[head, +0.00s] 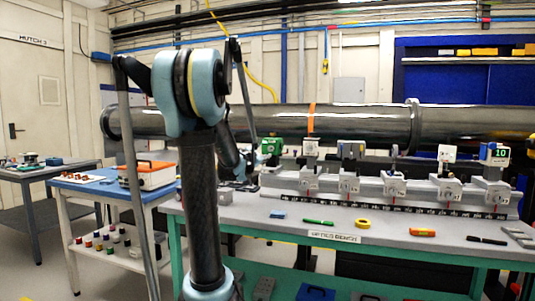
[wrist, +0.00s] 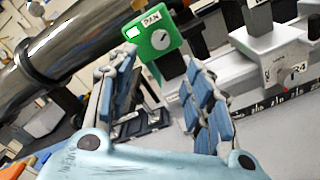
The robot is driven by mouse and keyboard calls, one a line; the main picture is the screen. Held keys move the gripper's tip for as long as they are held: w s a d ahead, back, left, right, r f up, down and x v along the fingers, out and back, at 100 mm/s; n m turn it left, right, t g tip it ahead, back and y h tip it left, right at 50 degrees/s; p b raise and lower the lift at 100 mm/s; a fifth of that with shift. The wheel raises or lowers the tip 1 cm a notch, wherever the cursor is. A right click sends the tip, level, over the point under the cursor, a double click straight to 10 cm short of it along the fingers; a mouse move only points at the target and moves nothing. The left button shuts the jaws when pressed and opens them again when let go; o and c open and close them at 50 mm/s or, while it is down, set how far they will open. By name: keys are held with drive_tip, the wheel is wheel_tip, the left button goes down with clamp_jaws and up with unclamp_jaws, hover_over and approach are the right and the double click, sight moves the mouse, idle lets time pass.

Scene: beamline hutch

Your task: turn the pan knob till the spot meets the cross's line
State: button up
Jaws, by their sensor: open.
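The pan knob (wrist: 161,40) is a small pale dial with a dark pointer mark on a green box labelled PAN (wrist: 135,33). In the head view the green box (head: 271,146) stands at the left end of the optics rail. My gripper (wrist: 160,62) is open, with its two blue-padded fingers apart; the knob shows beyond and between the fingertips, and nothing is between them. In the head view my gripper (head: 248,168) is small and partly hidden by my arm, just left of the green box. A small green-lit screen (head: 495,153) stands at the rail's right end; I cannot make out a spot or cross.
The grey rail (head: 330,187) carries several mounts. A large dark pipe (head: 360,124) runs behind it. The bench (head: 285,232) front holds a green marker (head: 318,222), a yellow tape ring (head: 362,223) and other small items. A blue-topped cart (head: 105,186) stands to the left.

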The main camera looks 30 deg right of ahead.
sight(270, 150)
drive_tip(key=x, duration=1.2)
drive_tip(key=shift+w+d, duration=0.1)
drive_tip(key=shift+d, duration=0.15)
drive_tip(key=c, duration=1)
